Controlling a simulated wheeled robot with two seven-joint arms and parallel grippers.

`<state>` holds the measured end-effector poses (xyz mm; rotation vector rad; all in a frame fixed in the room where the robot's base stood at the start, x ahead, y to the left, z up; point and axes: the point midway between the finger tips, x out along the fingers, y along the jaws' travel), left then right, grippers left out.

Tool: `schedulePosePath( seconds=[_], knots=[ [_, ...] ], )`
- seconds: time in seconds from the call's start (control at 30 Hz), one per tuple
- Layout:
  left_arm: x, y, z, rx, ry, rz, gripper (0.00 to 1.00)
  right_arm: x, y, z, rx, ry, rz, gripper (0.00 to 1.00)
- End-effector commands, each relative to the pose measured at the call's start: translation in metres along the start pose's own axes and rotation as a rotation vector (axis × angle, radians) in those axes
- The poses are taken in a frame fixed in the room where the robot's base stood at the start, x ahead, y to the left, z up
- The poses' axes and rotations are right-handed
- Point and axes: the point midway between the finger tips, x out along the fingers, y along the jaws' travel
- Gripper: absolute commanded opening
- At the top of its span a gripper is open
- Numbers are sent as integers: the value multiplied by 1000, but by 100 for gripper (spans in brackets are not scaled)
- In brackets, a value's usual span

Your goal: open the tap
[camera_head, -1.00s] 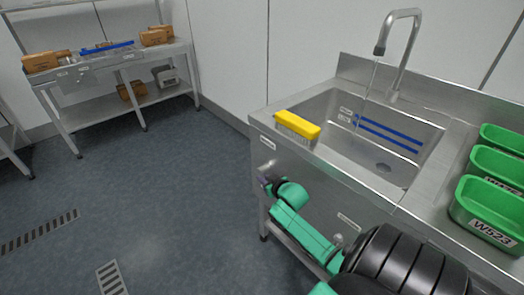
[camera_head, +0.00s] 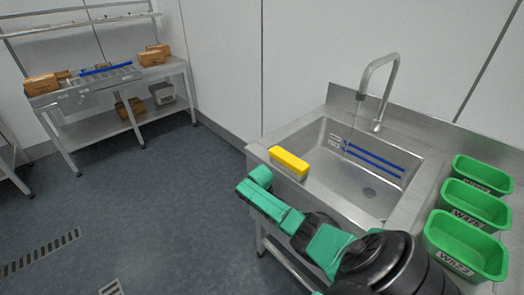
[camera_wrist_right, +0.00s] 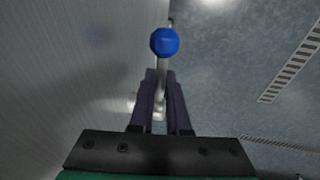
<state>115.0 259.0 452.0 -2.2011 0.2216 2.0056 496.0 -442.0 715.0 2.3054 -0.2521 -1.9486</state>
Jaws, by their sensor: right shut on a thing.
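The tap (camera_head: 380,80) is a grey gooseneck spout standing behind the steel sink (camera_head: 330,130). A faint thin line shows below its mouth; I cannot tell for sure whether it is water. In the right wrist view, a blue ball knob (camera_wrist_right: 164,42) sits on a thin metal lever just beyond my right gripper's (camera_wrist_right: 160,78) dark fingertips. The fingers are shut on the lever's stem, with the knob past the tips. In the head view my right arm reaches in front of the sink, and its fingers and the lever are hidden. My left gripper is in neither view.
Several green crates (camera_head: 463,248) stand on the counter at right. A steel table (camera_head: 150,75) with brown boxes stands at back left. The floor between is clear.

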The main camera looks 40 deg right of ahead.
Motion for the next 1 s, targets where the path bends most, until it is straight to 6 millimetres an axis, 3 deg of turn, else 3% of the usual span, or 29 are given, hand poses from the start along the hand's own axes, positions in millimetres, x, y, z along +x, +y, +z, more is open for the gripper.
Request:
schedulePosePath(
  seconds=[0.3, 0.87, 0.9, 0.93, 1.0],
  knots=[
    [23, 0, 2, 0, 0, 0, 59, -2, 0, 0, -29, -148, 0, 0],
    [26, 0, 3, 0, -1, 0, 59, -5, 1, 0, -37, -185, 0, 0],
    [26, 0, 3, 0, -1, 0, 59, -5, 1, 0, -37, -185, 0, 22],
    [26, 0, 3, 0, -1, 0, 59, -5, 1, 0, -37, -184, 0, 27],
    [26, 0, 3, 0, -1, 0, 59, -5, 1, 0, -36, -184, 0, 27]
  ],
)
